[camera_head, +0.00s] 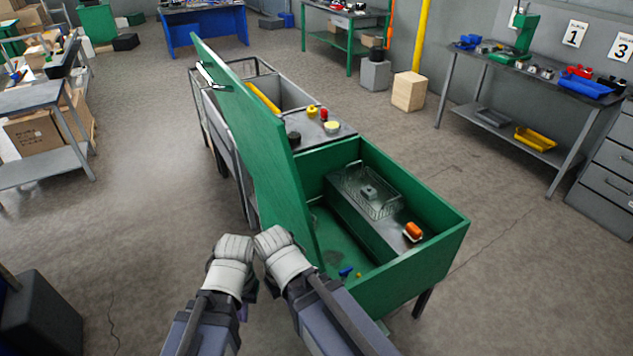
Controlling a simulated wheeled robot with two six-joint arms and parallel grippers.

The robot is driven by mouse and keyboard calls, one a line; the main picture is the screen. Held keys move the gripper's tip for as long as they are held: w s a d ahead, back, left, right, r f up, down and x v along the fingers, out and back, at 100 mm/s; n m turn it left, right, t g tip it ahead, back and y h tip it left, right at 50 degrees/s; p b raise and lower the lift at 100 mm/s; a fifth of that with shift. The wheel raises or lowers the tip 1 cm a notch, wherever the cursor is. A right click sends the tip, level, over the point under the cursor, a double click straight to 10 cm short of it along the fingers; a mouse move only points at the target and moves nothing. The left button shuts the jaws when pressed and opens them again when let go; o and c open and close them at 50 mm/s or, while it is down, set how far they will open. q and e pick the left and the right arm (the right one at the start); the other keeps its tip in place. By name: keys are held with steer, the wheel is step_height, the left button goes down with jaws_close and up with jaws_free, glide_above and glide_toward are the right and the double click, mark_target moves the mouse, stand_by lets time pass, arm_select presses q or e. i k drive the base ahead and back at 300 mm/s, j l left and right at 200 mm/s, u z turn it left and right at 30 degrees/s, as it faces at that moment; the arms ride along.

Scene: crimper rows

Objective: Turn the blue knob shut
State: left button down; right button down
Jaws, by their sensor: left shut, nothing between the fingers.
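A small blue part (345,271), which looks like the blue knob, sits low inside the open green box (425,262). Its exact turn position is too small to tell. My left gripper (234,245) is shut and empty, outside the box to the left of its raised green lid (250,150). My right gripper (272,238) is close beside it, near the lid's lower part and left of the blue part. Its fingers are mostly hidden behind its own wrist, so I cannot see how they stand. Neither gripper touches the blue part.
Inside the box are a grey ledge with a wire basket (372,192) and an orange item (413,231). Behind it is a panel with a red button (324,114), a yellow knob (311,111) and a black knob (293,138).

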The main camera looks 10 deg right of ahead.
mark_target(344, 272)
steer(key=l+z, duration=0.1)
steer(key=z, duration=0.25)
steer(key=l+z, duration=0.1)
steer(key=z, duration=0.25)
steer(key=i+z, duration=0.1)
steer(key=z, duration=0.2)
steer(key=i+l+z, duration=0.15)
steer(key=z, duration=0.15)
steer(key=i+l+z, duration=0.25)
steer(key=i+u, duration=0.15)
steer(key=u, duration=0.15)
steer(key=i+u, duration=0.1)
steer(key=u, duration=0.2)
steer(key=i+u, duration=0.1)
steer(key=u, duration=0.4)
steer(key=i+l+u, duration=0.1)
steer(key=u, duration=0.35)
steer(key=k+z, duration=0.15)
steer(key=z, duration=0.15)
steer(key=k+z, duration=0.15)
steer(key=z, duration=0.2)
